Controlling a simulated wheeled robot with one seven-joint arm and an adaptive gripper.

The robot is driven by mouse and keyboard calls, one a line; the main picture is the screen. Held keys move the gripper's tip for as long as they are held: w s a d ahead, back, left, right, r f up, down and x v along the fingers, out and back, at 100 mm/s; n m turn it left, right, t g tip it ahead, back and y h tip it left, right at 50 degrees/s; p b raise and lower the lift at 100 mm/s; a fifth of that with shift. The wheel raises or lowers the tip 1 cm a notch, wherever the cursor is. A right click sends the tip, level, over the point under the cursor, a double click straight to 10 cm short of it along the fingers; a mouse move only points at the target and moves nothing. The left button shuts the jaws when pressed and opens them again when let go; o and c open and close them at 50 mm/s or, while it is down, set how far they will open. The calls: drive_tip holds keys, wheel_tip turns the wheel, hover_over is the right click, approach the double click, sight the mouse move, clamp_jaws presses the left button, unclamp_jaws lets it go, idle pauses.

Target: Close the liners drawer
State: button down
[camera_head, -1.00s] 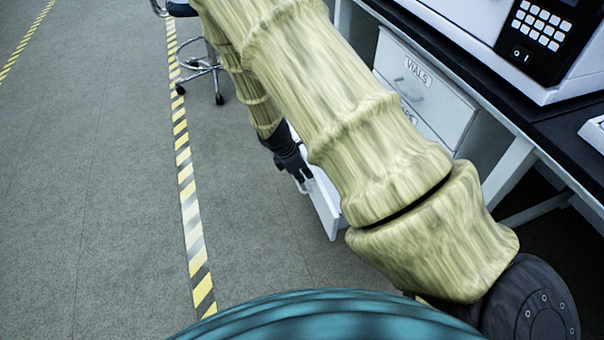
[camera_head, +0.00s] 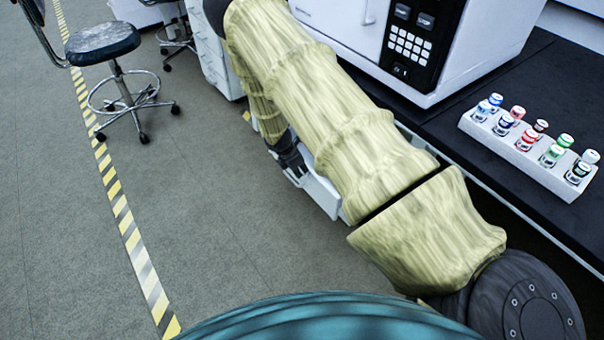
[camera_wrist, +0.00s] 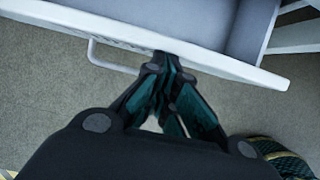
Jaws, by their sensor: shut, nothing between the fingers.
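An open white drawer (camera_head: 322,194) sticks out low from the bench, partly hidden behind my arm in the head view; no label on it can be read. In the wrist view, its white front (camera_wrist: 215,66) crosses the top, with a bar handle (camera_wrist: 105,62) on the left. Its grey interior (camera_wrist: 200,14) shows behind the front and looks empty where visible. My gripper (camera_wrist: 164,62) is shut and empty, its fingertips at the drawer front's edge, right of the handle; I cannot tell whether they touch. It also shows in the head view (camera_head: 297,172).
A stool (camera_head: 105,45) stands on the open floor at left, near a yellow-black floor stripe (camera_head: 125,220). A white drawer cabinet (camera_head: 212,55) stands farther back. A rack of vials (camera_head: 530,150) and a white instrument (camera_head: 400,40) are on the black bench.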

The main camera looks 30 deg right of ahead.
drive_tip(key=d+p, duration=0.1)
drive_tip(key=d, duration=0.5)
drive_tip(key=shift+w, duration=0.25)
